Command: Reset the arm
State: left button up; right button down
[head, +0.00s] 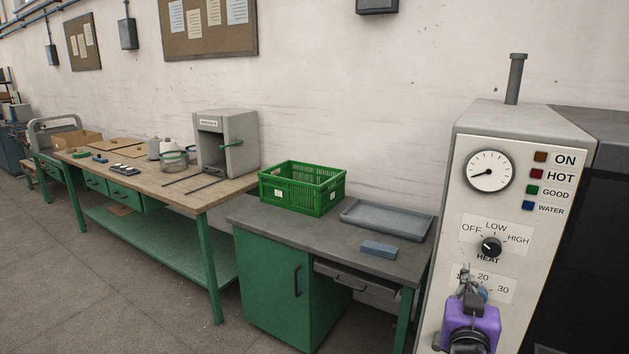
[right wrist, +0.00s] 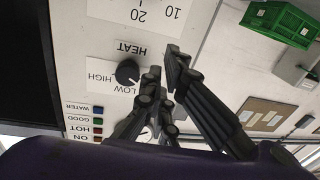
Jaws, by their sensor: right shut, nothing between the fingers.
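My right gripper (head: 464,272) is in front of the lower part of the grey control panel (head: 470,215), with my purple wrist below it. Its fingers are shut and hold nothing; they also show in the right wrist view (right wrist: 166,68). The black heat knob (head: 490,246) is just above the fingertips in the head view, its pointer towards the OFF/LOW side. The lower 10-20-30 label (head: 494,284) is partly hidden behind my gripper, and so is whatever sits under it. Whether the fingers touch the panel I cannot tell. My left gripper is not in view.
A dark bench (head: 385,262) left of the panel carries a green crate (head: 303,187), a grey tray (head: 388,219) and a blue block (head: 379,250). A long wooden workbench (head: 222,189) stands further left. A dark machine body is right of the panel. The floor (head: 130,315) in front is clear.

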jog(key=s+a+f+n+g+y, duration=0.1)
jog(key=s+a+f+n+y, duration=0.2)
jog(key=f, duration=0.5)
jog(key=s+a+f+g+y, duration=0.1)
jog(key=s+a+f, duration=0.3)
jog(key=s+f, duration=0.3)
jog(key=s+a+f+n+g+y, duration=0.1)
jog(key=s+a+f+n+y, duration=0.15)
jog(key=f, duration=0.65)
jog(key=s+a+f+g, duration=0.1)
jog(key=s+f, duration=0.4)
jog(key=s, duration=0.2)
jog(key=s+a+f+g+y, duration=0.1)
jog(key=s+f, duration=0.3)
jog(key=s, duration=0.4)
jog(key=s+a+f+g, duration=0.2)
jog(key=s+f, duration=0.3)
jog(key=s, duration=0.3)
jog(key=shift+s+f+m+g, duration=0.15)
jog(key=shift+f+m+g, duration=0.15)
jog(key=shift+m, duration=0.15)
